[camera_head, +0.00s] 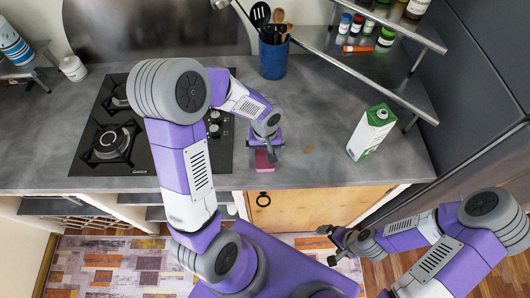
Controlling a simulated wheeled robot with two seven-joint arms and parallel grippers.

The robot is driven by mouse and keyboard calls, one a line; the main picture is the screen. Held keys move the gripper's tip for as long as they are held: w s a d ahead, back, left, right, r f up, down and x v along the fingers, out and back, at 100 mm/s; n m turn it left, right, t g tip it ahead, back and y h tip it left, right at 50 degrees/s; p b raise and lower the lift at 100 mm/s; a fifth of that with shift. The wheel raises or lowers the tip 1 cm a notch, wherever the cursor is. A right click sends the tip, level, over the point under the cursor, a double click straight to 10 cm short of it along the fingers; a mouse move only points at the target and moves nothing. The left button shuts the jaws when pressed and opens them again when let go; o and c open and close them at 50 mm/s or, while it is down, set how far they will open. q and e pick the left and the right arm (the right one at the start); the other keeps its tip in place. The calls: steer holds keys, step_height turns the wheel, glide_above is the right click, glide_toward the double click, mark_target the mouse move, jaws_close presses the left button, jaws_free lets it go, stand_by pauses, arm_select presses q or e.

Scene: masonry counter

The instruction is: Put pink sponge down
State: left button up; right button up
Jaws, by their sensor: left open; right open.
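The pink sponge (264,161) is on the grey counter, just right of the stove. My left gripper (265,149) is directly above it, pointing down, with the fingers at the sponge and partly hiding it. The jaws are open; whether the fingers touch the sponge I cannot tell. My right gripper (331,246) is open and empty, low in front of the counter and apart from it.
A black gas stove (107,148) is to the left. A blue utensil holder (273,58) stands at the back. A green and white carton (371,132) stands to the right, below a metal shelf (375,72) with jars. The counter between sponge and carton is mostly clear.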

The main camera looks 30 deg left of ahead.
mark_target(265, 156)
arm_select(q)
step_height(265, 156, up, 10)
steer(key=p, duration=0.1)
steer(key=shift+f, duration=0.15)
arm_select(e)
steer(key=shift+r, duration=0.8)
